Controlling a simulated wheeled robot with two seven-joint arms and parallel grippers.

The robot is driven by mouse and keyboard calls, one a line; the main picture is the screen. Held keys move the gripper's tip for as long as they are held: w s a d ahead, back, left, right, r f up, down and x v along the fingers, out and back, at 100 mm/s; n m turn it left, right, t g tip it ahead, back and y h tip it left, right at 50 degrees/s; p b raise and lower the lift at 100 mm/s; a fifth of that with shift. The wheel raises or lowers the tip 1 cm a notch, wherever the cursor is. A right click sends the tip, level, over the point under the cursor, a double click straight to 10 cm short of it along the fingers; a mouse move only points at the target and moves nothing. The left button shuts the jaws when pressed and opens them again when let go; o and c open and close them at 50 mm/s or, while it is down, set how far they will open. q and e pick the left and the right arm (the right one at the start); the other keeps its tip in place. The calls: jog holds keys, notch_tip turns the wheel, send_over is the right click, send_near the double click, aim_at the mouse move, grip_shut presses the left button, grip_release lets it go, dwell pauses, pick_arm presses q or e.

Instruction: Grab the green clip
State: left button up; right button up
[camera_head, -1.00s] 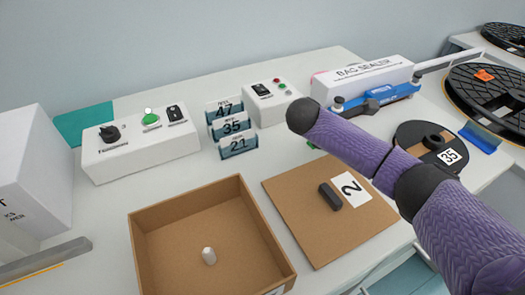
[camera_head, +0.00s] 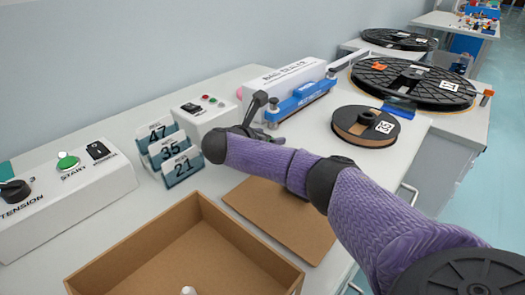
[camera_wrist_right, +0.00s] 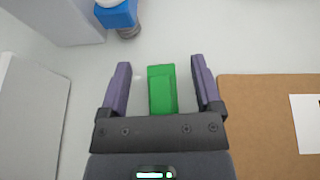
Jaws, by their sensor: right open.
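The green clip (camera_wrist_right: 162,92) lies on the white bench top in the right wrist view, between the fingers of my right gripper (camera_wrist_right: 160,78). The fingers are open, with a gap on each side of the clip. In the head view my right gripper (camera_head: 266,110) is partly hidden behind my purple arm, near the front of the bag sealer. The clip does not show in the head view. My left gripper is not in view.
The bag sealer (camera_head: 290,80) stands behind the gripper. A cardboard mat (camera_head: 290,225) and an open box (camera_head: 190,250) lie in front. Number cards (camera_head: 172,155) stand left. A small reel (camera_head: 365,125) and large reels (camera_head: 412,82) lie to the right.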

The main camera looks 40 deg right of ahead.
jog(key=shift+r, duration=0.1)
grip_shut()
dwell(0.3)
